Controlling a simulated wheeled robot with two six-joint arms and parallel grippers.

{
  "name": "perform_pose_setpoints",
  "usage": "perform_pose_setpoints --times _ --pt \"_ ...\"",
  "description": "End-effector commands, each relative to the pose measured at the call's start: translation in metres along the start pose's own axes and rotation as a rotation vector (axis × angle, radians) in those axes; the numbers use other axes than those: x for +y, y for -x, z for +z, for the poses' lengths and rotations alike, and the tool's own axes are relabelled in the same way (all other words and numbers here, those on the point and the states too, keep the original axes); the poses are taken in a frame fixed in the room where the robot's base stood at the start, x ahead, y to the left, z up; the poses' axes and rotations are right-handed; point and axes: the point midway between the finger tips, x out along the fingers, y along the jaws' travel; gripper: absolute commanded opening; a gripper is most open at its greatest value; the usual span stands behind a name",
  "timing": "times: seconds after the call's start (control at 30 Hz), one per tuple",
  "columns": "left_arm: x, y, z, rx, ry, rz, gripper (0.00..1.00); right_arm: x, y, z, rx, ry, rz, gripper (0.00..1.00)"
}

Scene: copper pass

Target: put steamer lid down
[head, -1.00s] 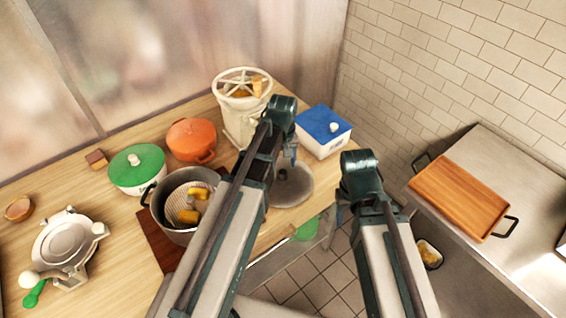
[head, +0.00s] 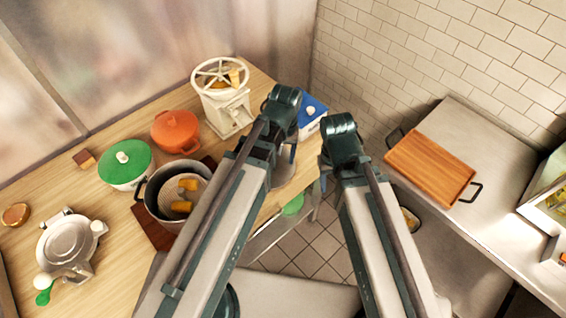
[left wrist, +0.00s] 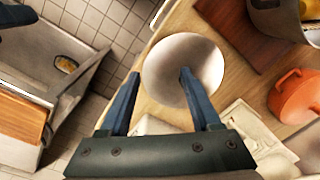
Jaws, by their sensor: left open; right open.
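The steamer lid is a round, pale metal disc (left wrist: 165,72) lying on the wooden counter near its edge. In the head view it shows only in part (head: 284,172), behind my left arm. My left gripper (head: 290,150) is over the lid. In the left wrist view my left gripper (left wrist: 158,88) is open, with one finger across the lid and the other beside its rim; I cannot tell whether they touch. My right gripper (head: 323,172) is to the right, past the counter edge, mostly hidden by its own arm. The steamer pot (head: 151,199) stands open on a dark board with yellow pieces inside.
A green-lidded pot (head: 125,165), an orange pot (head: 175,131), a cream press (head: 223,100) and a blue-lidded box (head: 312,106) stand around the counter. A metal waffle-iron-like device (head: 68,245) is at left. A steel side counter holds a wooden board (head: 430,165).

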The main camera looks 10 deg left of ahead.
Motion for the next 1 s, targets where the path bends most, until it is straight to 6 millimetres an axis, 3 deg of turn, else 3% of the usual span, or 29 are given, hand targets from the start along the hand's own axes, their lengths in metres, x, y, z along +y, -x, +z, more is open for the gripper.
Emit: perform_pose_setpoints --times 0.03,0.1,0.23,0.67,1.0 --pt "0.010 0.000 0.027 -0.001 -0.101 -0.014 0.64 0.000 0.000 0.000 0.000 0.000 0.000 0.53" --pt "0.021 0.001 0.048 -0.004 -0.220 -0.030 0.64 0.000 0.000 0.000 0.000 0.000 0.000 0.53" --pt "0.030 0.001 0.069 -0.008 -0.359 -0.049 0.64 0.000 0.000 0.000 0.000 0.000 0.000 0.53" --pt "0.033 -0.004 0.071 -0.010 -0.392 -0.054 0.64 -0.001 -0.006 0.000 0.000 0.001 0.000 0.53" --pt "0.037 -0.071 0.070 -0.010 -0.396 -0.055 0.64 -0.007 -0.073 -0.004 0.000 0.006 0.001 0.53"
